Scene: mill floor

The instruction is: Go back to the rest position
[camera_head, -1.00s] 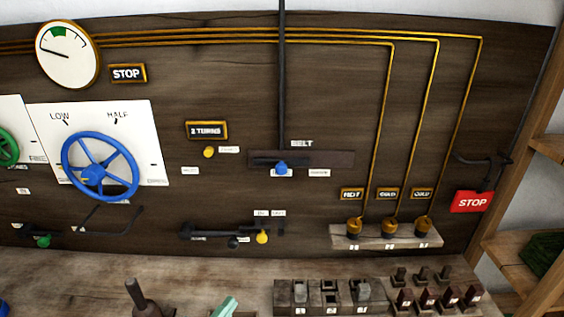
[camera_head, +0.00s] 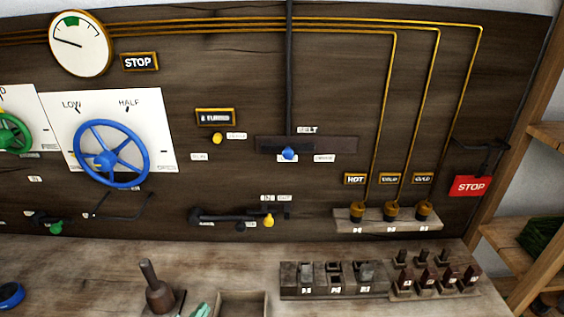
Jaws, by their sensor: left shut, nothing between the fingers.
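My left gripper (camera_head: 200,310) shows only as a small teal tip at the bottom edge of the head view. It is shut and empty, beside a dark upright-handled tool (camera_head: 158,289) and the left side of an open wooden box (camera_head: 243,296). The rest of this gripper and its arm is below the picture. My right gripper is not in view.
A wooden bench (camera_head: 90,265) runs below a dark panel (camera_head: 240,80) with a blue wheel (camera_head: 110,153), levers and pipes. A block rack (camera_head: 335,293) and small dark stamps (camera_head: 436,280) stand at right. A blue round thing (camera_head: 10,295) lies at left.

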